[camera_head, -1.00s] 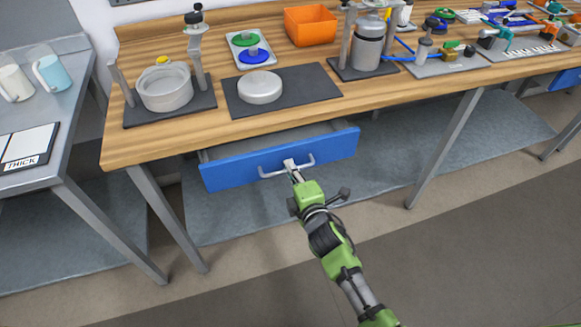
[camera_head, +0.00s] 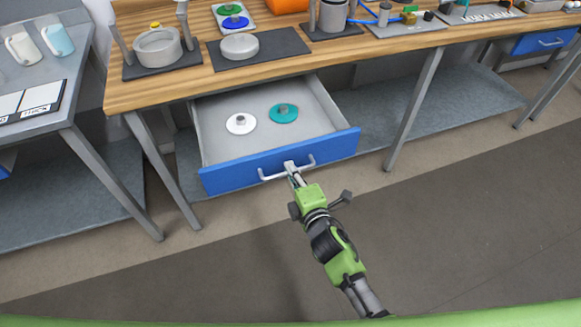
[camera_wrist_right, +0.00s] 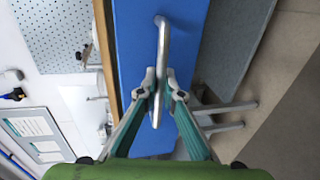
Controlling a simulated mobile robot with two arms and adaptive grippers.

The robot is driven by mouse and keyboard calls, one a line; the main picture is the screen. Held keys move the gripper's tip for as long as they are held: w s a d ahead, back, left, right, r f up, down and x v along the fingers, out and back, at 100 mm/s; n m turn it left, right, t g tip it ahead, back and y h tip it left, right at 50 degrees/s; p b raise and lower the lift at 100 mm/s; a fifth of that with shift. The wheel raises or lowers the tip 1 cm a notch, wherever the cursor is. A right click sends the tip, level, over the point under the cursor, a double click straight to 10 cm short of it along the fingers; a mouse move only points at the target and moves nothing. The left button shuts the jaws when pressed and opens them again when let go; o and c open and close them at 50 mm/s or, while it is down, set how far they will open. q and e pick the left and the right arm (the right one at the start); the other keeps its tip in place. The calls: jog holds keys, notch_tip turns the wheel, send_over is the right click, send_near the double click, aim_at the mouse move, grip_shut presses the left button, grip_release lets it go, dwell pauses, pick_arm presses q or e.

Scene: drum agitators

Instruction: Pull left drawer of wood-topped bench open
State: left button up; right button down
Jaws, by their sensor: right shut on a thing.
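The left drawer (camera_head: 235,178) of the wood-topped bench (camera_head: 290,68) has a blue front and a grey inside. It stands well out from under the bench top. A white disc (camera_head: 241,123) and a teal disc (camera_head: 284,113) lie in it. My right gripper (camera_head: 291,168) is shut on the drawer's metal bar handle (camera_head: 272,177), near the middle of the bar. In the right wrist view my gripper (camera_wrist_right: 159,88) has its fingers on either side of the handle (camera_wrist_right: 162,45), against the blue front (camera_wrist_right: 135,50). My left gripper is not in view.
On the bench stand a pot on a dark base (camera_head: 158,48), a grey disc on a dark mat (camera_head: 240,47) and a metal canister (camera_head: 333,15). A second blue drawer (camera_head: 545,40) is shut at the right. A grey table (camera_head: 60,105) stands at the left. The floor in front is clear.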

jog(key=shift+s+d, duration=0.15)
jog(key=shift+s, duration=0.35)
jog(key=c, duration=2.5)
grip_release()
jog(key=v, duration=1.2)
jog(key=shift+f, duration=0.15)
